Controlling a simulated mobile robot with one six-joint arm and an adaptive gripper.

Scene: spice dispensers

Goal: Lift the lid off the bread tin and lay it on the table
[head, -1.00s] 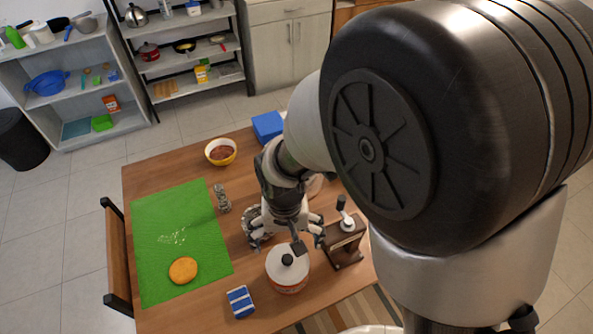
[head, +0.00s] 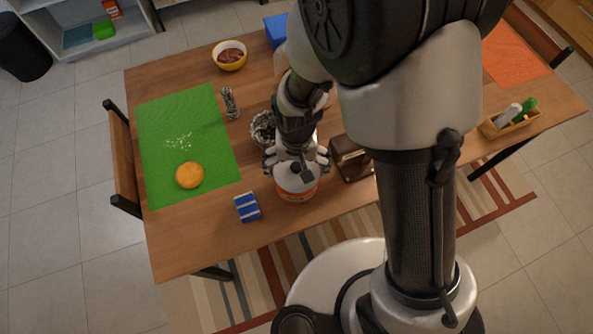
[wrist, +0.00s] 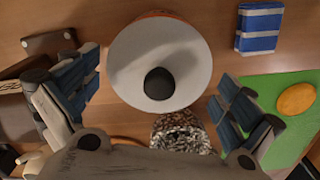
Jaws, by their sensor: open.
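The bread tin (head: 297,196) stands on the wooden table, a round tin with an orange and white side. Its white lid (wrist: 135,62) is on top, with a black knob (wrist: 159,83) at the middle. My gripper (head: 297,165) is over the lid and hides most of it in the head view. In the wrist view my gripper (wrist: 155,90) is open, with a finger on each side of the knob and nothing between them touching it. I cannot tell how high the fingers are above the lid.
A blue and white box (head: 247,207) lies left of the tin. A green mat (head: 160,120) holds a round bread (head: 189,175). Bare table (head: 200,235) lies at the front left.

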